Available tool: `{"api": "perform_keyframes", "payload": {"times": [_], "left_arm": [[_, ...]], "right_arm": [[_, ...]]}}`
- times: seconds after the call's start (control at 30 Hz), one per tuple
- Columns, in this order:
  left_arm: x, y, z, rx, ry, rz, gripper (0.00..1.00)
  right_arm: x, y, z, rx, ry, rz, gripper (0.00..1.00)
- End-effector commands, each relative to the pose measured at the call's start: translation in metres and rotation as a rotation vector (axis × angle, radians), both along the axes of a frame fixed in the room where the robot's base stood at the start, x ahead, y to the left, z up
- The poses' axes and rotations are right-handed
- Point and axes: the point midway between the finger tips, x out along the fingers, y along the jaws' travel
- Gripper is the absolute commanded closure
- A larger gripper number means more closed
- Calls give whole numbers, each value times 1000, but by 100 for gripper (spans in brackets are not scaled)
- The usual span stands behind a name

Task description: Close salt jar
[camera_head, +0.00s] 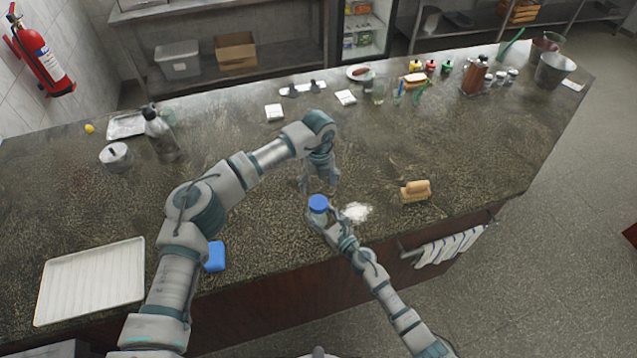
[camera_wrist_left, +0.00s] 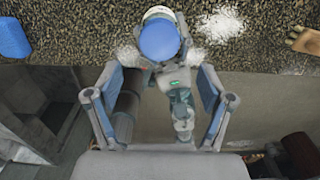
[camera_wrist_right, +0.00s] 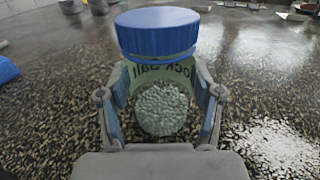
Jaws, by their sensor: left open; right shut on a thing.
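The salt jar (camera_wrist_right: 162,108) is clear with a label reading "Rock Salt" and pale grains inside. My right gripper (camera_wrist_right: 162,115) is shut around its body and holds it upright at the counter's front. The blue lid (camera_wrist_right: 157,33) sits on top of the jar; it looks slightly tilted, and I cannot tell whether it is screwed down. The lid also shows in the head view (camera_head: 318,203) and the left wrist view (camera_wrist_left: 160,40). My left gripper (camera_head: 318,185) is open and empty, pointing down just behind and above the lid in the head view.
Spilled white salt (camera_head: 356,212) lies right of the jar. A wooden-backed brush (camera_head: 415,191) is farther right, and a blue sponge (camera_head: 215,256) is to the left. A white tray (camera_head: 90,282) lies at front left. The middle of the counter (camera_head: 240,160) is fairly clear.

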Motion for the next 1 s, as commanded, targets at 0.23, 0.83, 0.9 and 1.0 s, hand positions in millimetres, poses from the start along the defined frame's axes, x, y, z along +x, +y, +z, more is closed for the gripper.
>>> {"api": "perform_keyframes", "payload": {"times": [0.23,0.83,0.9,1.0], "left_arm": [[0,0,-3,0,1,-2,19],[-1,0,-76,1,1,-4,19],[-1,0,-79,1,1,-4,19],[-1,0,-81,0,0,-4,19]], "right_arm": [[0,-1,0,-1,1,-1,100],[0,0,0,-1,1,-1,100],[0,0,0,-1,1,-1,100],[0,0,0,-1,1,-1,100]]}}
